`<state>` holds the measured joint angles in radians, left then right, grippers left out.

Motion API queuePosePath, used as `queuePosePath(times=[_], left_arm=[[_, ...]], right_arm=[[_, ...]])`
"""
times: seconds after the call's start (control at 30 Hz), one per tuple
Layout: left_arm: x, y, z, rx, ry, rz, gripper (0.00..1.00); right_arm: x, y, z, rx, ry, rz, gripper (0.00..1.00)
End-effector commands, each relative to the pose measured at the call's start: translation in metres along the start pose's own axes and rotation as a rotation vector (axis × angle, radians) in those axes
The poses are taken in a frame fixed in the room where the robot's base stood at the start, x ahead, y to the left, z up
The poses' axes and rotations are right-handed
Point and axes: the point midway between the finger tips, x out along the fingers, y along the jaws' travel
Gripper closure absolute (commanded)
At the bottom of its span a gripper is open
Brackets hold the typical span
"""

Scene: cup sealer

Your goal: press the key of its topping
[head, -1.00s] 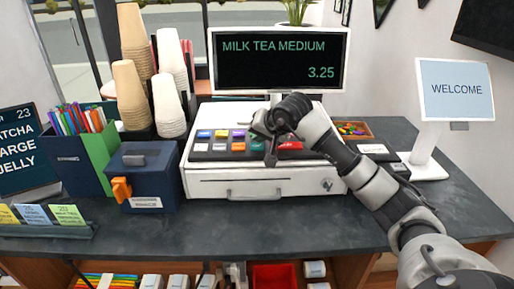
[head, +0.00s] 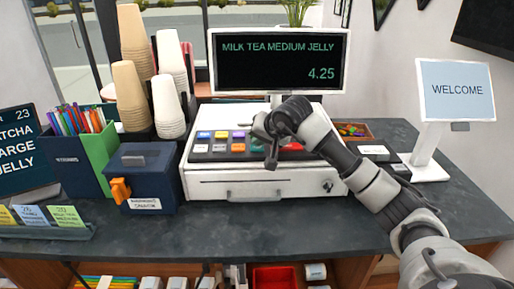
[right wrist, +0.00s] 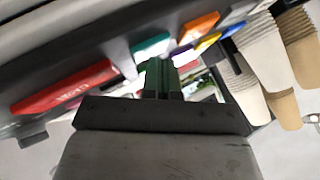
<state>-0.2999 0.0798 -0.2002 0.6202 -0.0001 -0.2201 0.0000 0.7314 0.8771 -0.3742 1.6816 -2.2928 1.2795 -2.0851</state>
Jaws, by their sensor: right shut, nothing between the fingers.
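The white cash register (head: 250,188) stands on the dark counter with rows of coloured keys (head: 221,147) on its sloped top. Its screen (head: 278,62) reads "MILK TEA MEDIUM JELLY" and 4.25. My right gripper (head: 271,163) is shut and empty, pointing down at the keys near the middle; it hides some of them. Whether its tip touches a key I cannot tell. In the right wrist view the fingertips (right wrist: 160,75) lie close to a teal key (right wrist: 152,47), with a red key (right wrist: 65,88) and an orange key (right wrist: 196,28) nearby. My left gripper is not in view.
Stacked cups (head: 131,90), a green straw holder (head: 101,155) and a dark blue box (head: 148,180) stand left of the register. An order screen (head: 20,165) at far left partly reads "ATCHA LARGE JELLY". A welcome screen (head: 456,90) stands at right.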

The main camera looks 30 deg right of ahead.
Motion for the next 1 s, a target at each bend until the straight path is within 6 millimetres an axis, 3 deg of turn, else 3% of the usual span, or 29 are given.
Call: queuePosePath(times=[0.47, 1.0], left_arm=[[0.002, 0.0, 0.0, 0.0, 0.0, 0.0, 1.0], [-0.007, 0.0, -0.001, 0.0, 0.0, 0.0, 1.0]], right_arm=[[0.002, 0.001, 0.002, 0.0, -0.002, 0.001, 1.0], [-0.009, -0.007, -0.007, 0.001, -0.002, 0.001, 1.0]])
